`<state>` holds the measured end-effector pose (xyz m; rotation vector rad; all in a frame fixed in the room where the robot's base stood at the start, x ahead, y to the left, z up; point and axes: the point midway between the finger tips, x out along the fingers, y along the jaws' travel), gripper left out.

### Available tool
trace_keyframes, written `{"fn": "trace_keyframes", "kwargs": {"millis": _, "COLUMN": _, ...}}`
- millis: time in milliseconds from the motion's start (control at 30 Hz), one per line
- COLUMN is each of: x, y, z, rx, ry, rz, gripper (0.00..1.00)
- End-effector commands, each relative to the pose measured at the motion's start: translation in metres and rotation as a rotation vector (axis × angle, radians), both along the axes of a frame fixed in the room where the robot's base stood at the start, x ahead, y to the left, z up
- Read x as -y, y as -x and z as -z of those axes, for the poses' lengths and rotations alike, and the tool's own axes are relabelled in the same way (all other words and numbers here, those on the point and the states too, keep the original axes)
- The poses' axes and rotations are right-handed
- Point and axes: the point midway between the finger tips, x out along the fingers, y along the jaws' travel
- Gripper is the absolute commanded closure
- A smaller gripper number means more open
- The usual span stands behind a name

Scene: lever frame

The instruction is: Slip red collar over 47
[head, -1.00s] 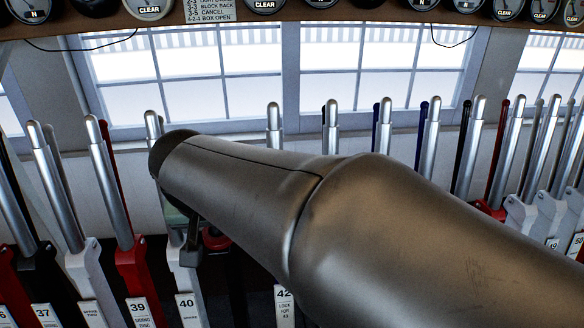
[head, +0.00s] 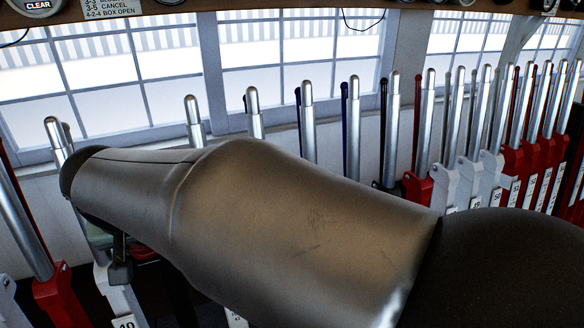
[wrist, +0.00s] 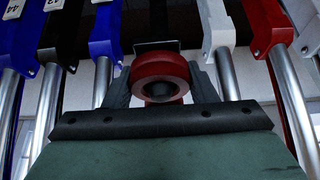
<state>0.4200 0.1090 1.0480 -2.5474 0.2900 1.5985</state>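The red collar (wrist: 160,75) is a thick ring in the wrist view, its dark hole facing the camera. My gripper (wrist: 161,88) has one dark finger on each side of it and is closed on it. Behind the collar are a black lever part and a white lever (wrist: 217,28). The collar appears apart from the levers, but depth is hard to judge. I cannot make out a plate reading 47 in any view.
Upright levers with silver handles stand close together, including a silver one (head: 309,115) and several red ones at the right (head: 515,165). In the wrist view blue levers (wrist: 104,30) are at the left and a red lever (wrist: 268,25) at the right. Windows (head: 120,85) are behind.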

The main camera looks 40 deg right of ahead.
Motion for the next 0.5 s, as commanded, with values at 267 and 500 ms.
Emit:
{"fn": "trace_keyframes", "kwargs": {"millis": 267, "x": -0.0001, "y": 0.0001, "z": 0.0, "rx": 0.0, "ry": 0.0, "rz": 0.0, "gripper": 0.69}}
{"fn": "trace_keyframes", "kwargs": {"millis": 500, "x": -0.0002, "y": -0.0001, "z": -0.0077, "rx": 0.001, "ry": -0.001, "rz": 0.0, "gripper": 0.69}}
